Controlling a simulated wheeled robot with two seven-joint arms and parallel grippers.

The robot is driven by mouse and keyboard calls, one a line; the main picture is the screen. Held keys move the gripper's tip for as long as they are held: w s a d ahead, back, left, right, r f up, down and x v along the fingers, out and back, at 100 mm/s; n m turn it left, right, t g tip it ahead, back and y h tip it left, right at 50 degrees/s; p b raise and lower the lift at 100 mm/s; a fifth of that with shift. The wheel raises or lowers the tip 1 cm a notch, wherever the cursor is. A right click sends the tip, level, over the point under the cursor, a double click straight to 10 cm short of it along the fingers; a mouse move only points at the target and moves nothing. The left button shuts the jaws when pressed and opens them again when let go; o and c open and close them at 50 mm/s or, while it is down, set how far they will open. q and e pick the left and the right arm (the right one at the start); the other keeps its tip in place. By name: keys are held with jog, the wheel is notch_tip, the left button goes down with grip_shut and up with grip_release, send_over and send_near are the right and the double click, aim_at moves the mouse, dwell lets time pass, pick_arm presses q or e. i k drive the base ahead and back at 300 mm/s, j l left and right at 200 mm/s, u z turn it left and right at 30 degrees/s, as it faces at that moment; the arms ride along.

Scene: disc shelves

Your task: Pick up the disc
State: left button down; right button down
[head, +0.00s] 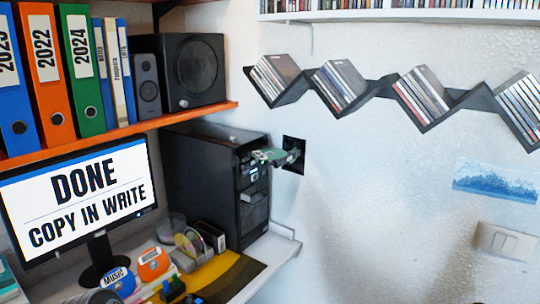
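A black computer tower (205,180) stands on the desk below the orange shelf. A flat, greenish, shiny piece (268,155) sticks out from the upper front of the tower; it looks like a disc on an open tray, but it is too small to be sure. Several shiny discs (188,243) stand upright in a small holder on the desk in front of the tower. Neither of my grippers can be made out in the head view.
A monitor (85,200) reads "DONE COPY IN WRITE". A zigzag wall rack (375,90) holds several cases. A black square (293,155) is on the wall beside the tower. Space right of the desk looks clear.

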aim_at(265, 154)
jog(key=u, duration=1.2)
jog(key=i+l+z, duration=0.2)
jog(key=l, duration=0.15)
jog(key=l+z, duration=0.25)
jog(key=i+l, duration=0.05)
jog(key=l, duration=0.05)
